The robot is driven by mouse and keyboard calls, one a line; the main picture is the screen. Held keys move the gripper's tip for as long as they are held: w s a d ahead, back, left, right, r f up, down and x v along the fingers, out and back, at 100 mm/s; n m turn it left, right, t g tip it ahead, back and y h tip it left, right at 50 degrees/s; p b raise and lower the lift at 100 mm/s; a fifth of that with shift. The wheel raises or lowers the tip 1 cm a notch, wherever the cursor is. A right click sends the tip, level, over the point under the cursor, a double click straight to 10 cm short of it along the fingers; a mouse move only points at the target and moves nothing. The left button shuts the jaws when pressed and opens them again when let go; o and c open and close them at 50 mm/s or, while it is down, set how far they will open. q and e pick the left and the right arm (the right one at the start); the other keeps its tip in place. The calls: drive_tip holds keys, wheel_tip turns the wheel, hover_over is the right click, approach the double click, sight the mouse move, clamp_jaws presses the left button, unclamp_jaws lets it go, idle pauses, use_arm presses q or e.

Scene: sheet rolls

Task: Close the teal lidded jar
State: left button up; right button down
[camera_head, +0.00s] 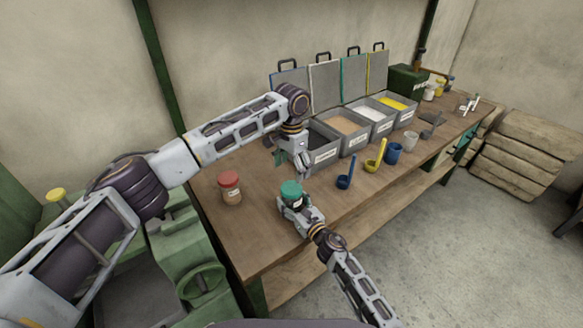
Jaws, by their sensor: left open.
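The teal lidded jar (291,188) stands near the front edge of the wooden table, with its teal lid on top. Whether the lid is fully seated cannot be told. My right gripper (291,205) reaches in from the lower right and is shut on the jar's body, which it largely hides. My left gripper (292,162) is open and empty. It points down above the table, behind the jar in the picture and in front of the first grey bin, apart from the lid.
A red-lidded jar (230,187) stands to the left. Grey bins (326,154) with raised lids line the back. A blue scoop (345,178), a yellow scoop (375,158) and a blue cup (393,153) stand to the right. Bare tabletop lies between the two jars.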

sight(291, 187)
use_arm(q)
drive_tip(key=shift+n, duration=1.5)
drive_tip(key=shift+f, duration=0.15)
drive_tip(key=shift+f, duration=3.9)
drive_tip(key=c, duration=1.1)
drive_tip(key=shift+o, duration=0.2)
